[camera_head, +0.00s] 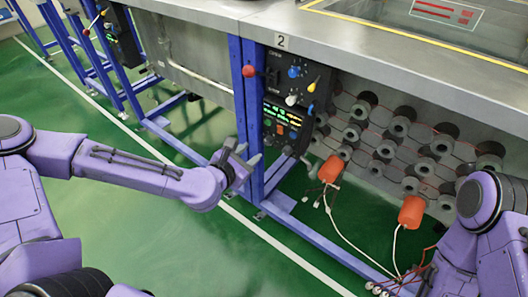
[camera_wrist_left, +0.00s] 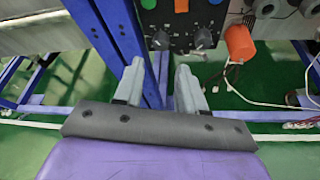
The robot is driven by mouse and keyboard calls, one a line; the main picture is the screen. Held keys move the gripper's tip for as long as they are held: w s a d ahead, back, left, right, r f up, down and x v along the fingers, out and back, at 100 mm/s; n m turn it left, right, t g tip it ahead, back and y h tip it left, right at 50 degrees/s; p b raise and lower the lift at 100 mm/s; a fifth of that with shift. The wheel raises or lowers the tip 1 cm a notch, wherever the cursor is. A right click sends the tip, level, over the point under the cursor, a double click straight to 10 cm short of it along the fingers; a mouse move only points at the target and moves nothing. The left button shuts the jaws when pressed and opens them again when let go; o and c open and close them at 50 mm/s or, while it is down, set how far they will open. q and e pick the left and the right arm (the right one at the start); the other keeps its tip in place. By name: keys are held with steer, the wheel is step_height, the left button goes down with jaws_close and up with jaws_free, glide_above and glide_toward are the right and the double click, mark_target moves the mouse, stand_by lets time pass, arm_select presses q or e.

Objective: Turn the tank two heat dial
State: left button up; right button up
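My right gripper is out of view.
The purple post (camera_head: 246,85) stands just left of the panel, close to my left gripper. Orange floats (camera_head: 331,169) with white cables hang to the right, before rows of grey cylinders (camera_head: 384,150).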

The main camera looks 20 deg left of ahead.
mark_target(267, 142)
arm_select(q)
steer(key=b+x, duration=0.1)
steer(key=x, duration=0.8)
steer(key=shift+f, duration=0.15)
jaws_close()
